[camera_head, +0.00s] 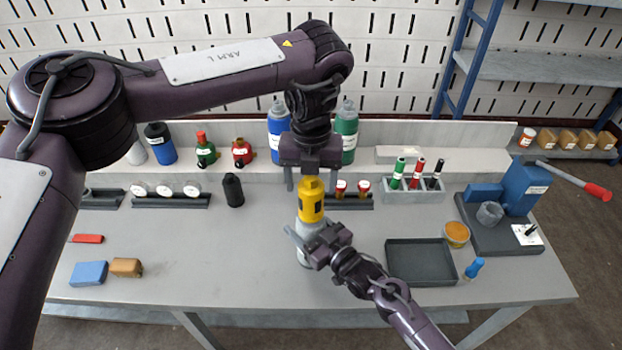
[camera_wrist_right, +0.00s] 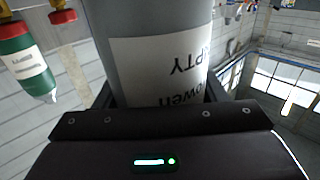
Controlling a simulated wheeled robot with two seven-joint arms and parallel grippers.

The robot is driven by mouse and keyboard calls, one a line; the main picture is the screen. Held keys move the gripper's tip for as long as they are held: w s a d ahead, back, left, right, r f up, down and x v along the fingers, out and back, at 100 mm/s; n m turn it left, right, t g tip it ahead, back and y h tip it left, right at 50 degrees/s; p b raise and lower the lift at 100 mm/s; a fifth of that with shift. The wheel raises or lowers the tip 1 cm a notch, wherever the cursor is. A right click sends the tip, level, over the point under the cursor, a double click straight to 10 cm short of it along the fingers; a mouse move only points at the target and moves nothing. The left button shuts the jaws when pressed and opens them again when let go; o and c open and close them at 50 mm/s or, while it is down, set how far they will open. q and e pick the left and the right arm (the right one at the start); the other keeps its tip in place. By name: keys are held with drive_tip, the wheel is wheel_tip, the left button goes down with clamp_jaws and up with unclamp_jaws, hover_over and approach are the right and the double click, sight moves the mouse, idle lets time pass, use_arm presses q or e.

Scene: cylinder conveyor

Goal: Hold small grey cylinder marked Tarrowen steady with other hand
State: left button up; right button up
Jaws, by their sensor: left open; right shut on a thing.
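The small grey cylinder (camera_head: 303,258) stands upright near the middle of the bench, with a yellow cap (camera_head: 311,203) on top. In the right wrist view the grey cylinder (camera_wrist_right: 150,22) fills the centre, and its white label (camera_wrist_right: 160,70) shows upside-down print ending in "owen" and "PTY". My right gripper (camera_head: 309,243) is shut on the grey cylinder's body below the cap. My left gripper (camera_head: 311,182) is open and points down directly over the yellow cap, its fingers on either side of the cap's top. I cannot tell whether it touches.
Behind stand a blue bottle (camera_head: 278,128), a green bottle (camera_head: 347,135) and a black cylinder (camera_head: 233,190).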

use_arm(q)
drive_tip(key=m, duration=0.6)
drive_tip(key=m, duration=0.6)
idle(0.4)
drive_tip(key=m, duration=0.6)
